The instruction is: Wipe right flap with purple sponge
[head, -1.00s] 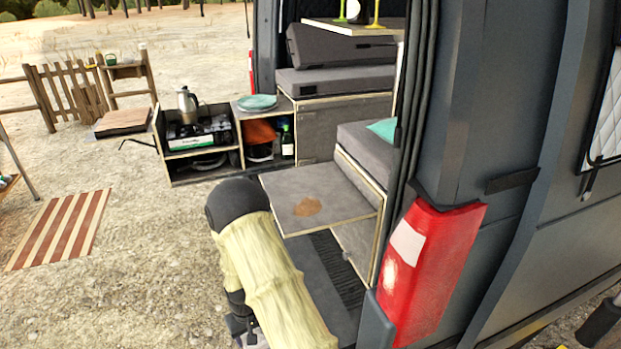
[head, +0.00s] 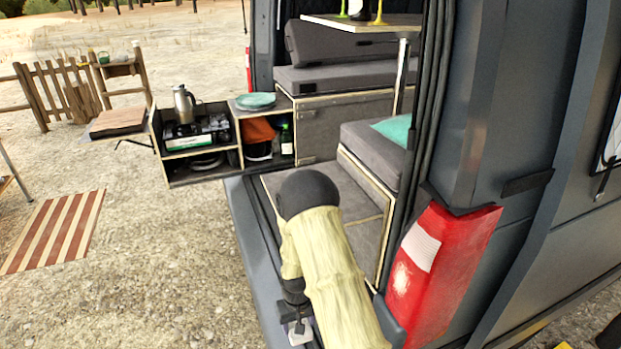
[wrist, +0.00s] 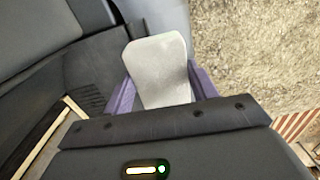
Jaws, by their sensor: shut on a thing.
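My gripper (head: 297,328) is low at the van's rear edge in the head view, small and partly hidden by my arm. In the wrist view, purple sponge material (wrist: 122,98) shows on both sides of a pale grey, rounded finger, held in the gripper. The right flap (head: 364,205) is the grey board with a pale edge beside the right-hand bench. My arm covers much of it, and its brown stain is hidden. The gripper is apart from the flap, nearer the camera. A pale-edged board also shows at lower left in the wrist view; I cannot tell if it is the flap.
The red tail light (head: 437,265) and van body stand close right of my arm. The bench cushion (head: 372,150) lies beyond the flap. A kitchen box (head: 205,170) with a kettle (head: 184,105) stands further back. Open gravel and a striped mat (head: 55,232) lie left.

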